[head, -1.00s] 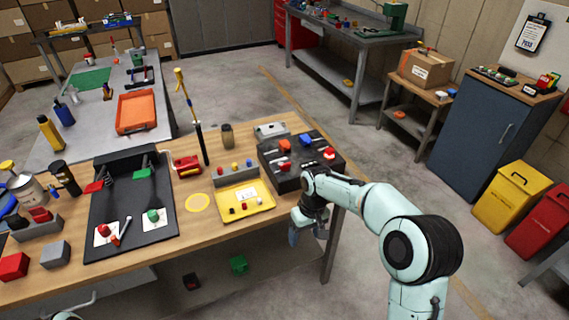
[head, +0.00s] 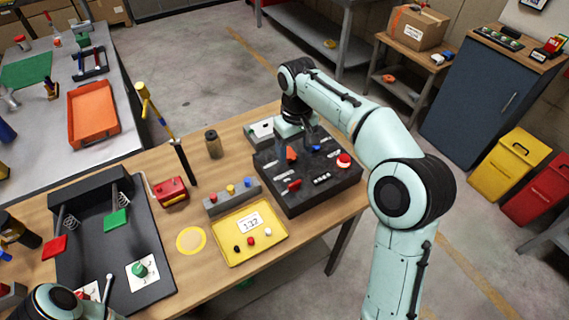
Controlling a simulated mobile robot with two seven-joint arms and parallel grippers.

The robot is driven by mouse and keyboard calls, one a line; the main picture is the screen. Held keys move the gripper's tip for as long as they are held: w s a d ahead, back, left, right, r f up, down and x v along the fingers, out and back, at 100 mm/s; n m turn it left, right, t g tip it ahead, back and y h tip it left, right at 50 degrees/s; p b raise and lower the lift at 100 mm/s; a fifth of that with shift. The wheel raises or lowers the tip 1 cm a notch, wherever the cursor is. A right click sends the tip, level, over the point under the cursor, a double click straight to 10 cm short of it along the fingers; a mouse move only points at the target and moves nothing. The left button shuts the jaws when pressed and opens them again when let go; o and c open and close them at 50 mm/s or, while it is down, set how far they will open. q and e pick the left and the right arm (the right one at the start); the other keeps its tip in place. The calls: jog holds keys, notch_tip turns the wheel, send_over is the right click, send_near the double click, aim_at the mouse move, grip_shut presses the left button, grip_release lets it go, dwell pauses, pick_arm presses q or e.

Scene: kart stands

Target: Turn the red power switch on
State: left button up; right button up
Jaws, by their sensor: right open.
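A black control box (head: 330,193) stands at the right end of the wooden bench. On its top are a red switch lever (head: 294,185) near the front-left, an orange-red switch (head: 291,154) behind it, a blue-tipped toggle (head: 315,148) and a round red button (head: 344,160). I cannot tell from the labels which is the power switch. My right gripper (head: 304,138) points down above the back of the box, open, close to the orange-red switch and the blue toggle. Its fingertips are partly hard to make out. Only part of my left arm shows at the bottom left.
A yellow tray (head: 268,253) and a grey block with coloured pegs (head: 215,207) lie left of the box. A black stand with levers (head: 75,215) fills the bench's left.

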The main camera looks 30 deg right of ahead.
aim_at(295, 183)
jog(key=f, duration=0.4)
jog(key=f+b, duration=0.1)
jog(key=f, duration=0.3)
jog(key=f+b, duration=0.1)
jog(key=f, duration=0.3)
jog(key=shift+s+f, duration=0.25)
jog(key=shift+s, duration=0.15)
pick_arm(q)
jog(key=s+f, duration=0.3)
pick_arm(e)
jog(key=shift+f, duration=0.35)
jog(key=c, duration=1.1)
jog(key=shift+o, duration=0.2)
